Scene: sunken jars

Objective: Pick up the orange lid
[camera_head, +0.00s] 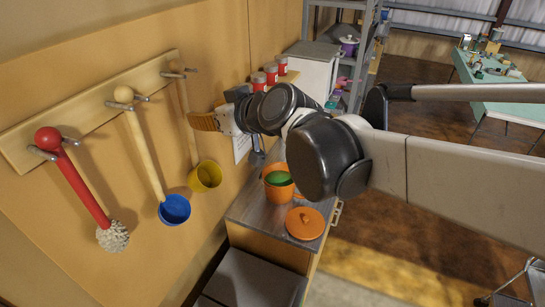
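The orange lid (305,223) lies flat on the grey-brown counter top (252,212), near its front edge, with its round knob up. It is in full view and nothing touches it. An orange pot (280,193) stands just behind it, open, with something green inside. My arm reaches in from the right above the counter. My gripper (206,121) appears to be the tan ribbed end of the arm, pointing left towards the wall, high above and left of the lid. Its fingers cannot be told apart, so its opening is unclear.
A wall rack (90,110) holds a red-handled brush (85,190), a blue ladle (174,209) and a yellow ladle (205,176). Red-labelled jars (270,72) stand behind the arm. A grey box (250,280) stands before the counter. Open floor (410,255) lies to the right.

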